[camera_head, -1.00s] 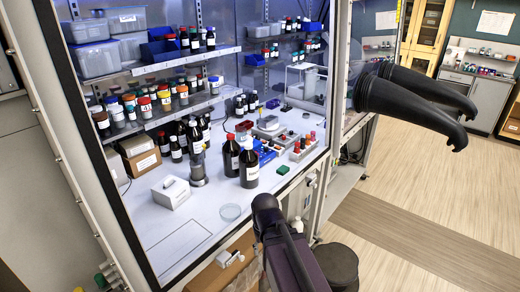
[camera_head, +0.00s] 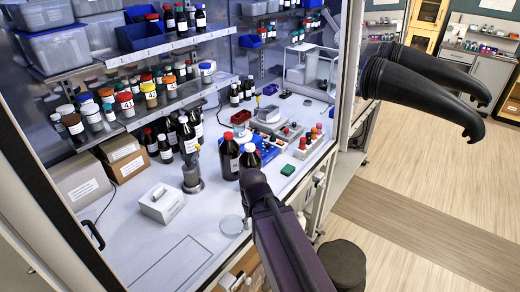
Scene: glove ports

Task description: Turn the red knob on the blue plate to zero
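A blue plate-like thing (camera_head: 270,151) lies on the cabinet's white work surface, partly hidden behind two dark bottles. Small light and red parts show on it, but I cannot tell which is the red knob or how it is turned. Red caps or knobs (camera_head: 303,143) also stand on a pale block to its right. My dark arm reaches up from the bottom edge, its upper end just in front of the bottles. I cannot make out my gripper or its fingers.
Two dark bottles (camera_head: 230,157) stand in front of the blue thing. A white box (camera_head: 162,202), a clear dish (camera_head: 232,225) and a green block (camera_head: 288,169) lie nearby. Shelves of bottles hang above. Black gloves (camera_head: 425,80) stick out at right. The front left surface is clear.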

